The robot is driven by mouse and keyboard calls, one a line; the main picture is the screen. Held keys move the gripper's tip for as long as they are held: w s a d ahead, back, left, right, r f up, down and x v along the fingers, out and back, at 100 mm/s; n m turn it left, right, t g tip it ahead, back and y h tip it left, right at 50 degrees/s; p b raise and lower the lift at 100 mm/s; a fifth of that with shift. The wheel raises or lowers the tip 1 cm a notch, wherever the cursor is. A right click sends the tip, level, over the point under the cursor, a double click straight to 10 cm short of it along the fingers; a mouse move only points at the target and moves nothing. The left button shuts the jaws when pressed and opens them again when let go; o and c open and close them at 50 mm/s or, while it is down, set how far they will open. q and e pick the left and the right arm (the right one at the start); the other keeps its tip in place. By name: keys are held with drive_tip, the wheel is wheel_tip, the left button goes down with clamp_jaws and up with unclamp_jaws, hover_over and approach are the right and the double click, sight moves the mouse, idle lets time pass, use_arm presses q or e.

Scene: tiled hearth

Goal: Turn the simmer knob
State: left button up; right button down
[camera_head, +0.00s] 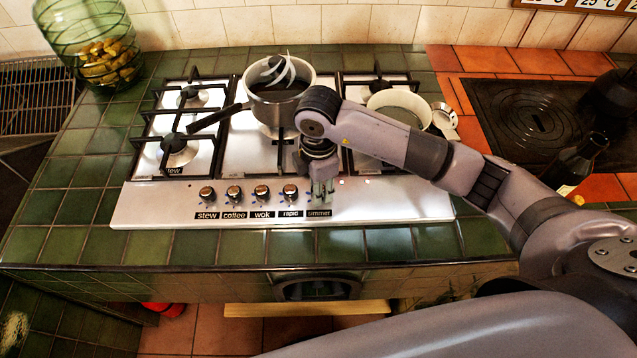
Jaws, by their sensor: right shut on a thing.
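The silver hob (230,205) has a row of knobs along its front edge. From left they are labelled stew, coffee, wok, rapid and simmer. The simmer label (319,213) shows at the right end of the row. My right gripper (321,192) points down right above that label, shut on the simmer knob. The fingers hide most of the knob, so its pointer angle cannot be read. The rapid knob (290,192) sits close to the left of the fingers. My left gripper is not in view.
A steel pot (263,106) with a dark handle (218,117) stands on the hob behind the knobs. A light pan (388,101) sits behind my right arm. A green glass jar (88,38) stands at the back left. Green tiles edge the hob.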

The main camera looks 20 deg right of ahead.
drive_tip(key=shift+r+m+p, duration=0.1)
drive_tip(key=shift+m+p, duration=0.55)
drive_tip(key=shift+m, duration=1.25)
drive_tip(key=c, duration=1.2)
unclamp_jaws()
drive_tip(key=shift+c, duration=0.2)
drive_tip(key=shift+r, duration=0.15)
wheel_tip(320, 180, up, 12)
drive_tip(key=shift+f, duration=0.2)
